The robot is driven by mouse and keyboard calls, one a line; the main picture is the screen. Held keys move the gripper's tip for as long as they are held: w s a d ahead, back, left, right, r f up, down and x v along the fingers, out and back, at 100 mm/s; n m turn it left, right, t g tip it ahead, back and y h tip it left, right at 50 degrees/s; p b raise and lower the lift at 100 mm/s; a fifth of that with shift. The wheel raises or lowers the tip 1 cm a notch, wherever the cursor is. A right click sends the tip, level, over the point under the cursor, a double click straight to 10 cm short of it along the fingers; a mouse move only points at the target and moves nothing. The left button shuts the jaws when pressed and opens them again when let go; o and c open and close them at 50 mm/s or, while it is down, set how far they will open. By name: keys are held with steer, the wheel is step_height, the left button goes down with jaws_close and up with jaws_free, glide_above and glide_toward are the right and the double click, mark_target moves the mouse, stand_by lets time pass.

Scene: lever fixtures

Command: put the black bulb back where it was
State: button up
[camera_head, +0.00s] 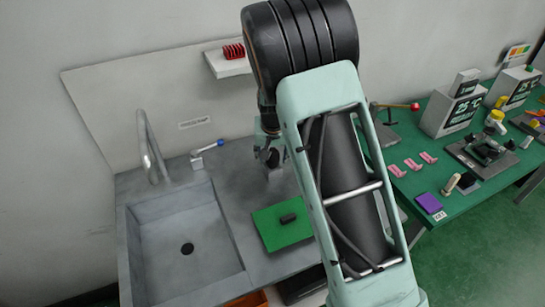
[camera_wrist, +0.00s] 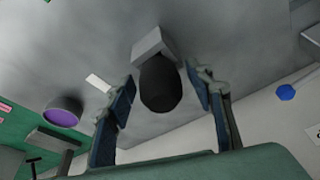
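A black rounded bulb (camera_wrist: 160,86) is in the middle of the wrist view, with a pale grey block (camera_wrist: 152,42) at its far end. My gripper (camera_wrist: 161,78) has a blue-padded finger on each side of the bulb. Narrow gaps show between the fingers and the bulb, so it looks open around it. In the head view my gripper (camera_head: 268,152) is low over the grey counter, behind the green mat, and my arm partly hides it. A separate short black piece (camera_head: 288,218) lies on the green mat (camera_head: 270,238).
The sink (camera_head: 187,240) and tap (camera_head: 150,150) are at the left, with a blue-tipped lever (camera_head: 207,152) beside them. A wall shelf (camera_head: 225,64) holds a red coil. The green table (camera_head: 410,190) at the right carries a red-knobbed lever, pink pieces and fixtures.

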steer(key=shift+s+r, duration=0.1)
steer(key=shift+r, duration=0.5)
steer(key=v, duration=1.1)
steer(key=shift+s+r, duration=0.1)
